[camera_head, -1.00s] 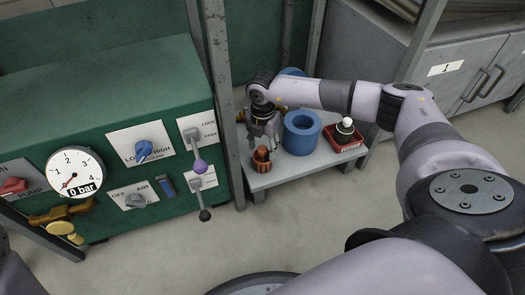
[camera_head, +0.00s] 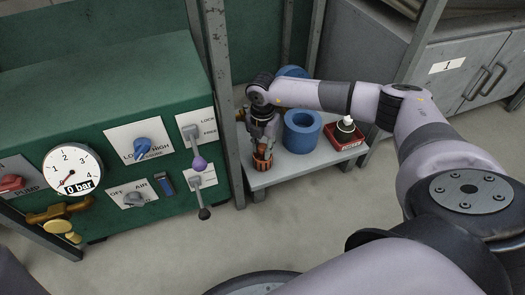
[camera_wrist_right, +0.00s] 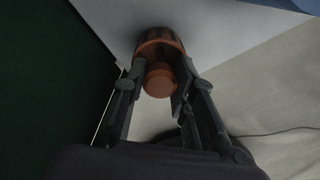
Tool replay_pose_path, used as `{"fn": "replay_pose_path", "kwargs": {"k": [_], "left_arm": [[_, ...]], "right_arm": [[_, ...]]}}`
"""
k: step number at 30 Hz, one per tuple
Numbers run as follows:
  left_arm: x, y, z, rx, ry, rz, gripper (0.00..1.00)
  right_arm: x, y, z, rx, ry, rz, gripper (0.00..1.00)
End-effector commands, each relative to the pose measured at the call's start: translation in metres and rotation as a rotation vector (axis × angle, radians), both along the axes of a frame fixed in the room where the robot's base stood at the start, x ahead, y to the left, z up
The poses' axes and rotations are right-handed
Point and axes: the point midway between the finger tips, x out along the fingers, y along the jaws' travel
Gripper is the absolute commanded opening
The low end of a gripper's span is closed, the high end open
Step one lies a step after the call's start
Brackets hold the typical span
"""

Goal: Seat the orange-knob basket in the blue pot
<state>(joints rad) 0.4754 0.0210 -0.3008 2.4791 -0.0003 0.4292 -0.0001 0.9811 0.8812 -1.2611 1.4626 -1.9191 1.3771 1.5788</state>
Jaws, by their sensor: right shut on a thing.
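The orange-knob basket (camera_head: 262,162) is a small orange and dark ribbed piece at the shelf's front left. My right gripper (camera_head: 263,148) points down over it and is shut on its knob. In the right wrist view the round orange knob (camera_wrist_right: 158,82) sits between the fingertips of the right gripper (camera_wrist_right: 157,76), with the ribbed basket body (camera_wrist_right: 160,40) beyond. The blue pot (camera_head: 302,140), a thick cylinder with an open round top, stands right of the gripper, apart from the basket. I cannot tell whether the basket touches the shelf. My left gripper is out of view.
A red tray (camera_head: 352,143) with a white-knobbed dark piece (camera_head: 346,126) stands right of the pot. Another blue thing (camera_head: 292,72) is partly hidden behind my arm. A steel post (camera_head: 222,95) and the green control panel (camera_head: 110,100) are close on the left.

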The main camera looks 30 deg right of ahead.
Motion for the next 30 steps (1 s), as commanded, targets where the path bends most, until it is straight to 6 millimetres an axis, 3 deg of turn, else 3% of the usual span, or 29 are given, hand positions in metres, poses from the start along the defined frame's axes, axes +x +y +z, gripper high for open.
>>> {"fn": "replay_pose_path", "kwargs": {"k": [6,22,30], "left_arm": [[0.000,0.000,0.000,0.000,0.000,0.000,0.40],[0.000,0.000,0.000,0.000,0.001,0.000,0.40],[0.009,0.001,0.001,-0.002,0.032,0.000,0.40]], "right_arm": [[0.000,0.000,0.000,0.000,0.000,0.000,0.00],[0.000,0.000,0.001,0.001,-0.001,0.000,0.00],[0.000,0.000,0.022,0.001,-0.001,0.000,0.00]]}}
